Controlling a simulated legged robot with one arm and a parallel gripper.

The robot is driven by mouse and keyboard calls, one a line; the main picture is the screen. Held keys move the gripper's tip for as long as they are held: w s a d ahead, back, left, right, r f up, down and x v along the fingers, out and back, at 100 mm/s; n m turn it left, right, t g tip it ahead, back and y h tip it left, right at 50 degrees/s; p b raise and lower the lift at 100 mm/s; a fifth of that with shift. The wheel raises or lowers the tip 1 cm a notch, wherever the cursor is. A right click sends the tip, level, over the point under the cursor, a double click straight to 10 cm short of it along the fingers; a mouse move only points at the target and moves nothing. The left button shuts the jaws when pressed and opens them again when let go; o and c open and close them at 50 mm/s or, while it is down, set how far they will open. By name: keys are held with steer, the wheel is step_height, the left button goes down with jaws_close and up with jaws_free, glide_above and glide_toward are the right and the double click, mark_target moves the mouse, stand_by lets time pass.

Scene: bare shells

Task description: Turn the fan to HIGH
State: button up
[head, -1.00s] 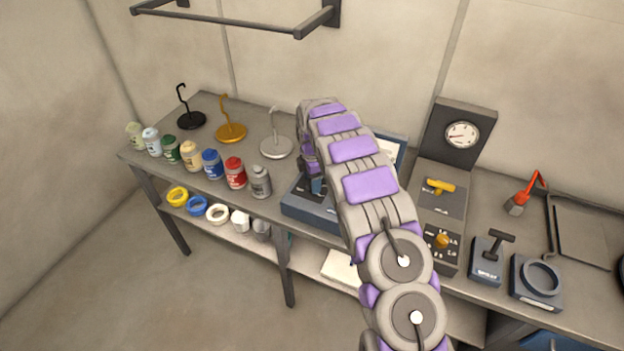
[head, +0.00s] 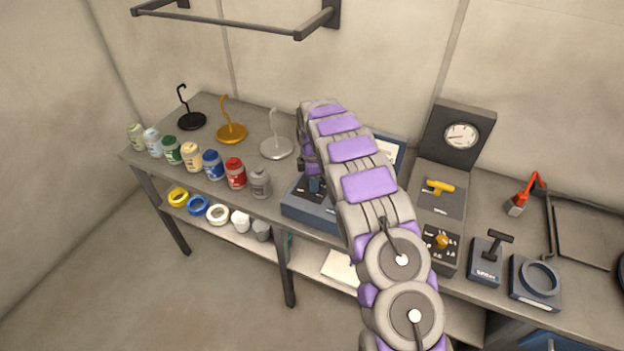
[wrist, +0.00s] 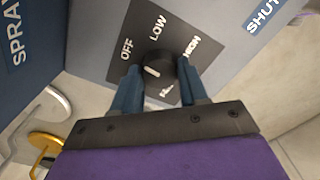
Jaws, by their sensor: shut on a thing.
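A round black knob (wrist: 157,66) with a white mark sits on a dark dial plate (wrist: 140,18) in the wrist view. OFF is at its upper left, LOW above and HIGH at its upper right; a label below it is partly hidden. The white mark is on the knob's left and lower part; I cannot tell which label it points to. My gripper (wrist: 158,88) has its blue fingers on either side of the knob, shut on it. In the head view, the blue-grey control box (head: 305,213) is partly hidden behind my arm, and the knob is hidden.
SPRAY and SHUT lettering flanks the dial. Paint jars (head: 235,173) and hook stands (head: 276,148) are left on the bench. A gauge panel (head: 438,187), a lever box (head: 487,262) and a ring holder (head: 537,283) are right. A wall rail (head: 220,22) hangs above.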

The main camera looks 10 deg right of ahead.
steer(key=m+p, duration=0.2)
steer(key=m, duration=0.4)
steer(key=shift+w+r, duration=0.1)
steer(key=m+p, duration=0.1)
steer(key=m, duration=0.4)
steer(key=shift+m, duration=0.3)
steer(key=m, duration=0.5)
steer(key=shift+p, duration=0.4)
steer(key=m, duration=0.5)
steer(key=shift+m+p, duration=0.3)
steer(key=shift+m, duration=0.1)
steer(key=o, duration=1.1)
steer(key=shift+c, duration=0.2)
step_height(320, 180, up, 17)
